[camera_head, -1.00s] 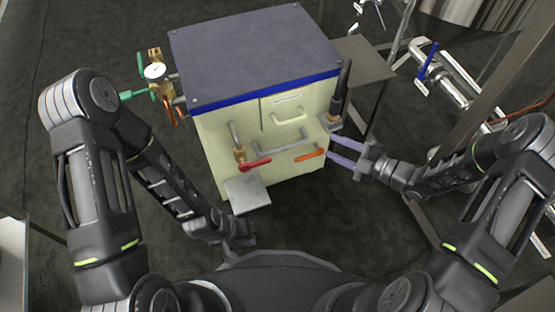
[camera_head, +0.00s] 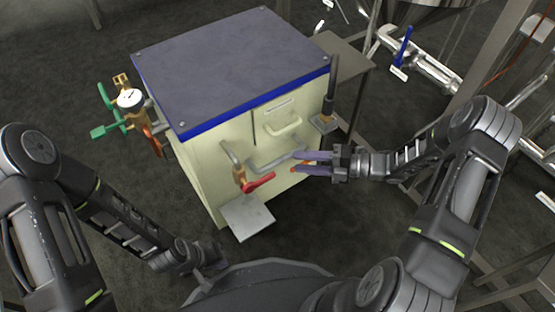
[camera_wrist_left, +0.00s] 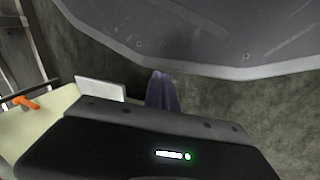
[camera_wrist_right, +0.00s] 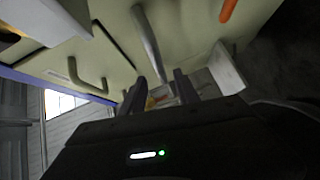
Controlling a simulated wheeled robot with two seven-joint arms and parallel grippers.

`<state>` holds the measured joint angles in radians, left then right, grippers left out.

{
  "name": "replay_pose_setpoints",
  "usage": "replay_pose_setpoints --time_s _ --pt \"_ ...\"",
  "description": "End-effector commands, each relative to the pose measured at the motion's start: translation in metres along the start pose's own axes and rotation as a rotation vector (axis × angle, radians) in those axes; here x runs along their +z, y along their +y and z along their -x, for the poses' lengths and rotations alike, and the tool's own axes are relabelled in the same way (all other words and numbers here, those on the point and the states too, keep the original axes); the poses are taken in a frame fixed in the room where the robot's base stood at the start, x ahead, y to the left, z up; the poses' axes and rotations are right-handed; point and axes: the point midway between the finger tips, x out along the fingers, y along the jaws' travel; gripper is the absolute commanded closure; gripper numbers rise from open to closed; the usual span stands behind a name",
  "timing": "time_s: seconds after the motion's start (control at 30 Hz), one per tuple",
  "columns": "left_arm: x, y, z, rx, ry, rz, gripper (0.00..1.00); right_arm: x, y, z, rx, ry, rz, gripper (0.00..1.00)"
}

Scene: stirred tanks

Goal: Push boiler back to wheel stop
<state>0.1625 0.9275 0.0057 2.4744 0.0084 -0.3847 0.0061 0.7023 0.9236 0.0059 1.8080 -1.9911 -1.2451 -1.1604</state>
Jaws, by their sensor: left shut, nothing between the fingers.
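The boiler (camera_head: 215,165) is a cream box with a dark top and blue trim, standing on the dark floor. Its front has a grey bar handle (camera_head: 268,163), a red lever (camera_head: 259,183) and an orange lever partly hidden by my right fingers. My right gripper (camera_head: 297,162) is open at the front, near the right end of the bar handle. In the right wrist view the bar (camera_wrist_right: 148,45) runs down between the fingers; contact cannot be told. My left gripper (camera_wrist_left: 162,92) is shut and empty, low before the boiler's front left. I cannot make out a wheel stop.
A pressure gauge (camera_head: 129,98) with green-handled valves sticks out at the boiler's left. A small grey plate (camera_head: 248,217) juts from its lower front. Steel frames and pipes with a blue valve handle (camera_head: 403,47) stand at the right. Floor to the left is clear.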

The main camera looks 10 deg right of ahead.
Motion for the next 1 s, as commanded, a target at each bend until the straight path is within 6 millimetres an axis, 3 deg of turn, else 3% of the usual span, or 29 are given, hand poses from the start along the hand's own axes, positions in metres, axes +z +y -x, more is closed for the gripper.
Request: replay_pose_setpoints --time_s 0.5,0.83,1.0 --pt "-0.002 -0.006 -0.018 0.000 0.009 0.002 1.00 0.000 -0.001 -0.068 0.001 0.001 -0.001 0.62" --pt "-0.002 -0.006 -0.018 0.000 0.010 0.001 1.00 0.000 0.000 -0.072 0.001 0.001 -0.001 0.62" --pt "-0.002 -0.006 -0.018 0.000 0.010 0.001 1.00 0.000 0.000 -0.072 0.001 0.001 0.000 0.76"
